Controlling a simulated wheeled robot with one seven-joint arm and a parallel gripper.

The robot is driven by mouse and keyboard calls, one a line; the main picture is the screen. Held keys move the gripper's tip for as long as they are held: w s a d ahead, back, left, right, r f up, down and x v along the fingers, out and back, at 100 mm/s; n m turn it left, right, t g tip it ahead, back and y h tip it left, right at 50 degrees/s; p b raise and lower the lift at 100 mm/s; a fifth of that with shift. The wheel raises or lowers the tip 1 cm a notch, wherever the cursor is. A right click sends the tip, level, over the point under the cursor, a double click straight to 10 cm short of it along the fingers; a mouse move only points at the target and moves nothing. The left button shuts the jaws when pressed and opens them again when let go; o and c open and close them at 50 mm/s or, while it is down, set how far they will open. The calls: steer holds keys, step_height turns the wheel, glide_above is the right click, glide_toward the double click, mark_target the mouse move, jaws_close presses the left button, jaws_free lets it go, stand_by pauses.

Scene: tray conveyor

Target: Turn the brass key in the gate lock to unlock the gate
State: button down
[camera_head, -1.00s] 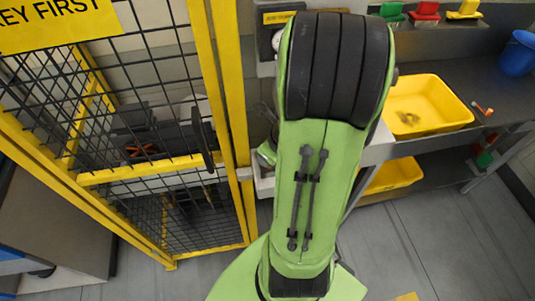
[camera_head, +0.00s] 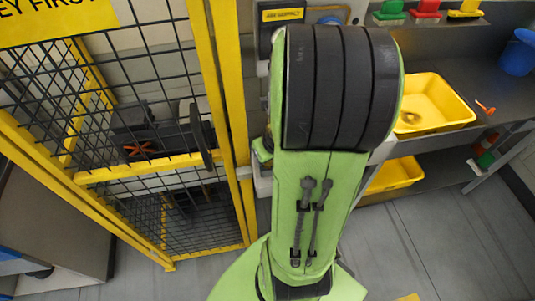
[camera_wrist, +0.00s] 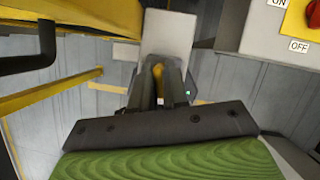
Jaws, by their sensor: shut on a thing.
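In the wrist view my gripper (camera_wrist: 158,92) has its two dark fingers close together, with a small brass-yellow piece, the brass key (camera_wrist: 158,74), between them. The fingers point at a pale grey box, the gate lock (camera_wrist: 168,32), and a small green light shows beside the fingers. How far the key sits in the lock is hidden. In the head view my green arm covers the gripper, key and lock. The yellow mesh gate (camera_head: 150,165) stands left of my arm, with a dark handle (camera_head: 200,135) on it.
A box with a red switch (camera_wrist: 312,14) marked ON and OFF is at the upper right of the wrist view. A yellow bin (camera_head: 440,100) and a blue bucket (camera_head: 518,54) are on the bench at right. Grey floor is clear at lower right.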

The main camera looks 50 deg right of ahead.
steer(key=shift+m+h+b, duration=0.35)
steer(key=shift+m+h, duration=0.05)
steer(key=shift+m, duration=0.7)
steer(key=c, duration=1.1)
jaws_free()
steer(key=shift+o, duration=0.2)
steer(key=p+v, duration=0.4)
steer(key=v, duration=1.1)
steer(key=shift+r, duration=0.35)
steer(key=shift+a, duration=0.15)
